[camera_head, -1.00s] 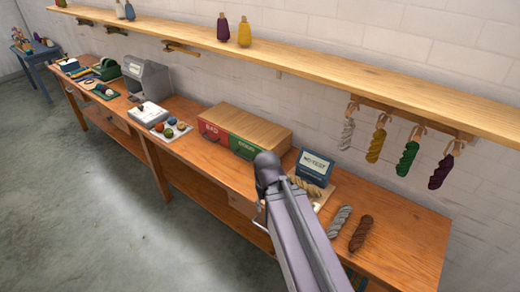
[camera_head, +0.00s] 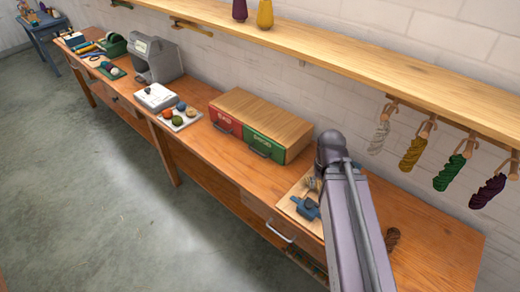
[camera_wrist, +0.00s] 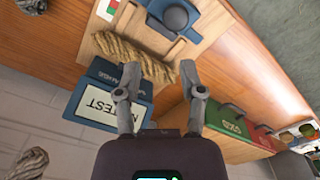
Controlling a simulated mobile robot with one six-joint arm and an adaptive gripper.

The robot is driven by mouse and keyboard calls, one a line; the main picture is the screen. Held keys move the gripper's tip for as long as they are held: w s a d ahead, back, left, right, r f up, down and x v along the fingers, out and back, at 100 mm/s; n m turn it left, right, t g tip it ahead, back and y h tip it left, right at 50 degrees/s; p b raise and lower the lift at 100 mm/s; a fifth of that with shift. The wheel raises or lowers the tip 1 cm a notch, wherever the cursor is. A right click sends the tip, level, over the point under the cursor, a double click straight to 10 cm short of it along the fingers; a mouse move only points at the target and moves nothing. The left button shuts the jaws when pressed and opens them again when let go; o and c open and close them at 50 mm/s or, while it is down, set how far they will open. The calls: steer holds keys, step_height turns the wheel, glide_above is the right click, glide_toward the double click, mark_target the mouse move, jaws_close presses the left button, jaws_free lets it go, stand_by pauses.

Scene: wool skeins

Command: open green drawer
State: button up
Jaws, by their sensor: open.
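The wooden drawer box (camera_head: 262,108) stands on the workbench, with a red front on the left and a green front on the right. The green drawer (camera_head: 264,147) looks shut, with a dark handle (camera_head: 258,153) low on its front. It also shows in the wrist view, where the green drawer (camera_wrist: 229,121) is right of and below the fingers. My gripper (camera_wrist: 158,76) is open and empty, above the board with the tan skein (camera_wrist: 135,55). It is apart from the green drawer. In the head view my arm hides the fingers.
A blue tool (camera_head: 306,207) lies on the light board beside the tan skein. A blue sign (camera_wrist: 100,100) stands nearby. The red drawer (camera_head: 225,122) adjoins the green one. Yarn balls (camera_head: 178,118) lie left of the box. Skeins (camera_head: 412,152) hang under the shelf (camera_head: 370,60).

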steer(key=shift+w+d, duration=0.1)
steer(key=shift+d, duration=0.15)
